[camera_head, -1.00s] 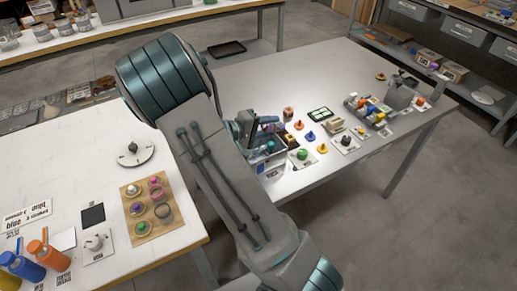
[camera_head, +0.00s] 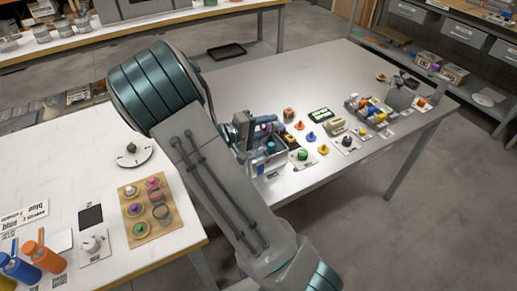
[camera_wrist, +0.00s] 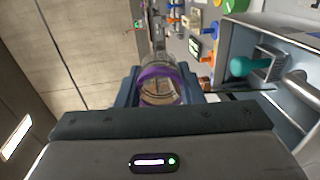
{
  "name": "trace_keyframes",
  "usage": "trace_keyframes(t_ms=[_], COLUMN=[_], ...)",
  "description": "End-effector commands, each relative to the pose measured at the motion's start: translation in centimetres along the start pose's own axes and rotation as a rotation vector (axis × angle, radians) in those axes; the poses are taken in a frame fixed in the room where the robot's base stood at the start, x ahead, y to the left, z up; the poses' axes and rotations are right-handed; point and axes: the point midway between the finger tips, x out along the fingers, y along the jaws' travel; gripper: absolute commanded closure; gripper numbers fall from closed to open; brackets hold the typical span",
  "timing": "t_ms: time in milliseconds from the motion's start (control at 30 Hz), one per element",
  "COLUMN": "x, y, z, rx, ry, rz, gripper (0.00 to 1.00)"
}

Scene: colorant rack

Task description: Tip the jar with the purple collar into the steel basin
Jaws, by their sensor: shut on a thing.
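The jar with the purple collar (camera_wrist: 160,82) is between the two dark blue fingers of my gripper (camera_wrist: 160,92) in the wrist view. It is clear, with its collar towards the camera and something brownish inside. My gripper is shut on it. In the head view my gripper (camera_head: 262,132) is over the left end of the far table, partly hidden by my arm. Beside it, a grey open-topped container (camera_wrist: 218,62) stands to the right of the jar in the wrist view, with a teal-handled tool inside. I cannot tell whether this container is the steel basin.
Coloured knobs, such as a green one (camera_head: 303,154) and a blue one (camera_head: 311,136), stand on the far table to the right. A wooden board (camera_head: 149,210) with several small pots lies on the near-left table. The far table's back left is clear.

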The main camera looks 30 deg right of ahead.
Motion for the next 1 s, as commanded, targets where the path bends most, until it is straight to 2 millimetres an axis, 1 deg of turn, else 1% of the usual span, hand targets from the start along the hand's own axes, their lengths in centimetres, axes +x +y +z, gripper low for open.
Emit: trace_keyframes(t_ms=[1000], x=[-0.4], y=[1.1], z=[0.0], rx=[0.000], ry=[0.000], rz=[0.107], gripper=[0.89])
